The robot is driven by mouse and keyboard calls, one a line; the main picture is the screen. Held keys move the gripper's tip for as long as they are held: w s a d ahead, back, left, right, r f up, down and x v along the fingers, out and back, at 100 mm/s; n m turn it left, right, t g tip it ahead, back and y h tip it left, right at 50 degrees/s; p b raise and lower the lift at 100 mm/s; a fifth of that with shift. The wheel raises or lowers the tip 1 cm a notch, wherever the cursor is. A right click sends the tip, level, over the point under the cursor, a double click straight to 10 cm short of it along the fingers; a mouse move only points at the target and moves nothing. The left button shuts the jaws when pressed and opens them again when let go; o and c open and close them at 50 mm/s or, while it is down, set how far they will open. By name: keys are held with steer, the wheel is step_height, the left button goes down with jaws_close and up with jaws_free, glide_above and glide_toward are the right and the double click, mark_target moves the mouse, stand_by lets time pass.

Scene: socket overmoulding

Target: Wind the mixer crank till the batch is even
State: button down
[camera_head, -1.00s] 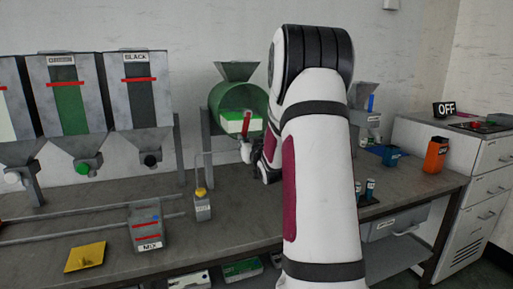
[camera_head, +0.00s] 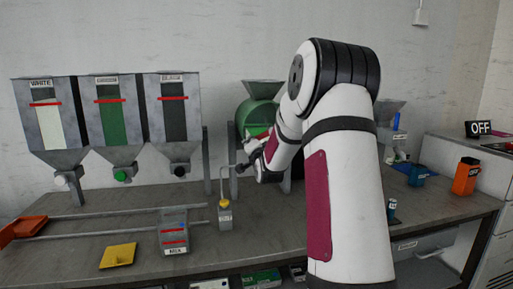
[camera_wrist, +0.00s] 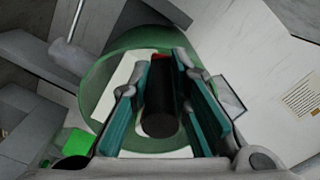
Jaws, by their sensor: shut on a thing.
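The mixer is a green drum (camera_head: 252,112) with a grey funnel on top, standing on the bench behind my forearm. In the wrist view my gripper's teal fingers (camera_wrist: 165,90) are shut on the crank's dark, round handle (camera_wrist: 160,118). A bit of red shows at the handle's far end. Behind it is the green drum (camera_wrist: 100,72) with a pale panel across it. My arm hides the drum's right part, and I cannot judge how even the batch is.
White, green and black hoppers stand at the left. A small dispenser with a yellow collar (camera_head: 225,212) is close left of my gripper. A grey box (camera_head: 174,232), a yellow tray (camera_head: 118,256) and an orange container (camera_head: 466,176) are on the bench. An OFF sign (camera_head: 479,128) stands at right.

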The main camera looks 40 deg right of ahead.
steer(key=shift+w+a+r+m+p, duration=0.15)
steer(key=shift+r+m+p, duration=0.15)
steer(key=shift+r+m, duration=0.25)
steer(key=shift+w+a+r+m+p, duration=0.1)
steer(key=shift+r+m+p, duration=0.25)
steer(key=shift+r, duration=0.25)
step_height(320, 180, up, 2)
steer(key=m+p, duration=0.2)
steer(key=shift+r+m, duration=0.15)
steer(key=shift+m, duration=0.25)
steer(key=shift+s+r+m+p, duration=0.1)
steer(key=shift+r+m+p, duration=0.65)
steer(key=shift+m+p, duration=0.15)
steer(key=r+m+p, duration=0.2)
steer(key=shift+s+d+m+p, duration=0.2)
steer(key=shift+d+m+p, duration=0.1)
steer(key=shift+m, duration=0.1)
steer(key=r+m+p, duration=0.1)
steer(key=d+r+m+p, duration=0.1)
steer(key=m+p, duration=0.1)
steer(key=s+m+p, duration=0.1)
steer(key=shift+d+r+p, duration=0.3)
steer(key=shift+d+r, duration=0.05)
steer(key=shift+r, duration=0.05)
steer(key=shift+s+d+r+m+p, duration=0.2)
steer(key=shift+d+r+m+p, duration=0.15)
steer(key=shift+m+p, duration=0.4)
steer(key=shift+s+d+r+m+p, duration=0.2)
steer(key=shift+d+m+p, duration=0.35)
steer(key=shift+m, duration=0.3)
